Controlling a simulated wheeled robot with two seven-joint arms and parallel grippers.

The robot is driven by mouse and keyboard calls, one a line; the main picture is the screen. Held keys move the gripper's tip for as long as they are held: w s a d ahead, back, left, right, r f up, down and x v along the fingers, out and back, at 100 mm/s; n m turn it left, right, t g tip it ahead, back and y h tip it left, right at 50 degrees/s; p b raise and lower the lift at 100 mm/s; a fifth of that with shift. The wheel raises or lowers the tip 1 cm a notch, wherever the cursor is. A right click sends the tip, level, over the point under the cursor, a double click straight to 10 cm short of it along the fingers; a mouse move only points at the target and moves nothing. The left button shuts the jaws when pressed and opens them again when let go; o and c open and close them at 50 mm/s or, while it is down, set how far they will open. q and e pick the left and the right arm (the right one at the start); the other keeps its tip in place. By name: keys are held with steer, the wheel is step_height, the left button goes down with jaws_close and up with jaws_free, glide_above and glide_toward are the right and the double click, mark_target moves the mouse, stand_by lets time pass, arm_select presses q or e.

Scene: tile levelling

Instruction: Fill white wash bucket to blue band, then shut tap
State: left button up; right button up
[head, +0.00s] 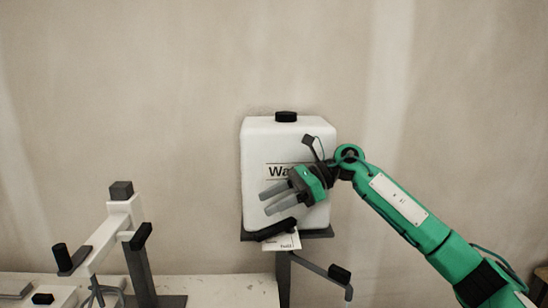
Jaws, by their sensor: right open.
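A white water container (257,150) with a black cap stands on a grey shelf. Its label begins "Wa" and is partly covered by my right gripper. My right gripper (266,201) is open, its two grey fingers pointing left across the container's front, with nothing seen between them. A black bar (275,230), possibly the tap's lever, slants just below the fingers at the shelf's front. A small white tag (288,241) hangs under it. I cannot tell whether the tap is open. I see no white wash bucket, blue band or water stream. My left gripper is not in view.
A grey post under the shelf carries an arm with a black knob (340,273). At left, a white frame with dark handles (114,226) stands on a pale bench (225,290). A bare wall (180,100) is behind. The space left of the container is clear.

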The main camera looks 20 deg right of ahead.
mark_target(274, 228)
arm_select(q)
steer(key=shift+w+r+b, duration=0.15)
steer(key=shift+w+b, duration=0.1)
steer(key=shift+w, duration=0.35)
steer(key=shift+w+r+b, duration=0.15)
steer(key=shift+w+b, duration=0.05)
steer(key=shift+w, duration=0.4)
arm_select(e)
step_height(274, 228, up, 13)
steer(key=shift+f, duration=0.15)
